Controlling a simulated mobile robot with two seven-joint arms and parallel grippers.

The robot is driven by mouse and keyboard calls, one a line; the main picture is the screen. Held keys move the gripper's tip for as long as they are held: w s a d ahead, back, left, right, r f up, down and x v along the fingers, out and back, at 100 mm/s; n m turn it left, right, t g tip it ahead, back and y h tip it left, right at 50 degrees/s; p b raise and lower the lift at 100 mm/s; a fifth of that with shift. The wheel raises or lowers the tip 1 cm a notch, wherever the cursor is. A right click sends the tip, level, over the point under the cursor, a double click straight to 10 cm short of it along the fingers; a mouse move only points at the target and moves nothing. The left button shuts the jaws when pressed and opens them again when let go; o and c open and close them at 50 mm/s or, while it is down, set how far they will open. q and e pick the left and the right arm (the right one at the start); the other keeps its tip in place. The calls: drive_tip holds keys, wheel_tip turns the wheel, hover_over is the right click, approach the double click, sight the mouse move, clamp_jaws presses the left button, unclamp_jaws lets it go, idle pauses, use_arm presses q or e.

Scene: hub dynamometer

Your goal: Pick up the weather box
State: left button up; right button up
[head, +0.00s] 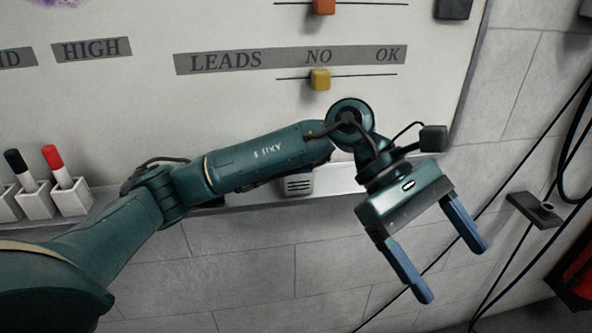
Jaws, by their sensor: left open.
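A small pale box with dark slots (299,186), which looks like the weather box, is at the whiteboard's lower ledge. My left forearm hides its upper part. My left gripper (454,273) is open and empty, to the right of this box and lower in the picture. Its two blue fingers point down and to the right, with only the wall behind them. My right gripper is not in view.
The whiteboard (230,110) carries a yellow slider (320,79) and an orange slider (324,6). White holders with black and red markers (53,158) stand at left. A dark bracket (535,210) and black cables are at right.

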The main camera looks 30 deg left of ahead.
use_arm(q)
drive_tip(key=w+a+m+t+y, duration=0.3)
drive_tip(key=w+a+t+y, duration=0.15)
drive_tip(key=a, duration=0.25)
wheel_tip(320, 180, up, 11)
drive_tip(key=t+y+b, duration=0.2)
drive_tip(key=t+y, duration=0.2)
drive_tip(key=y, duration=0.5)
hover_over(302, 183)
drive_tip(key=s, duration=0.1)
drive_tip(key=x, duration=0.6)
drive_tip(key=shift+f, duration=0.35)
drive_tip(key=shift+x, duration=3)
drive_tip(key=shift+d+r, duration=0.1)
drive_tip(key=c, duration=1.3)
